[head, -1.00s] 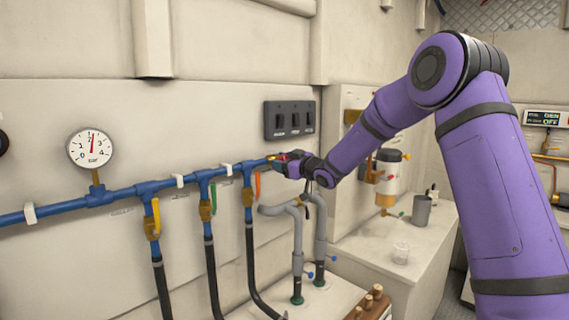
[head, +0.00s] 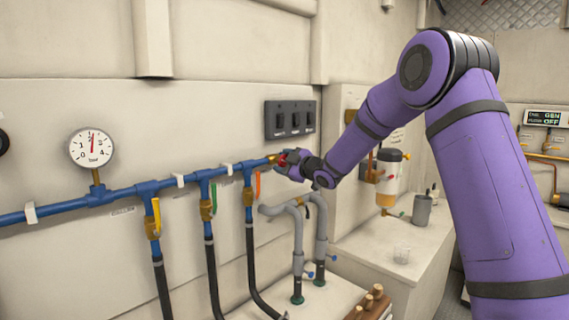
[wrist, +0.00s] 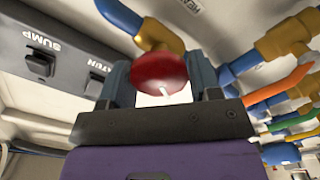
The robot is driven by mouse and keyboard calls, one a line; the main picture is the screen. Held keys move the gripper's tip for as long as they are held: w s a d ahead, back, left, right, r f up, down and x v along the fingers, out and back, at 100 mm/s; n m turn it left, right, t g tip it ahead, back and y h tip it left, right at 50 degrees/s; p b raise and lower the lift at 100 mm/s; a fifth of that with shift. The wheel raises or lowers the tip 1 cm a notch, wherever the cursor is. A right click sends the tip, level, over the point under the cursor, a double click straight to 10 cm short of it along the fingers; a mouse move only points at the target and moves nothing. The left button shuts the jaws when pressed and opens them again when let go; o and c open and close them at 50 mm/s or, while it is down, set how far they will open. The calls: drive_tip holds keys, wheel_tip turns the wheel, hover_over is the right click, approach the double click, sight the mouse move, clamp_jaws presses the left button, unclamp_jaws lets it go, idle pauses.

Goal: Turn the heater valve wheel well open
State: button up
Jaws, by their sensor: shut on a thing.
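The heater valve wheel is a round red wheel (wrist: 160,73) with a white mark, on a brass valve body (wrist: 158,35). In the head view the red wheel (head: 282,159) shows only in part, at the right end of the blue pipe. My gripper (wrist: 160,85) has one dark finger on each side of the wheel and is shut on its rim. In the head view my gripper (head: 291,163) hides much of the wheel. Part of a label shows behind the valve in the wrist view.
A black switch panel (head: 289,119) is on the wall just above. Orange (head: 257,184) and yellow (head: 156,214) lever handles hang along the blue pipe (head: 125,193). Grey hoses (head: 298,238) rise below my gripper. A round gauge (head: 91,148) reads a little above 2.

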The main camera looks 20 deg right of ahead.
idle(0.4)
drive_tip(key=o, duration=0.9)
drive_tip(key=v, duration=1)
drive_tip(key=shift+s+d, duration=0.2)
drive_tip(key=shift+s, duration=0.15)
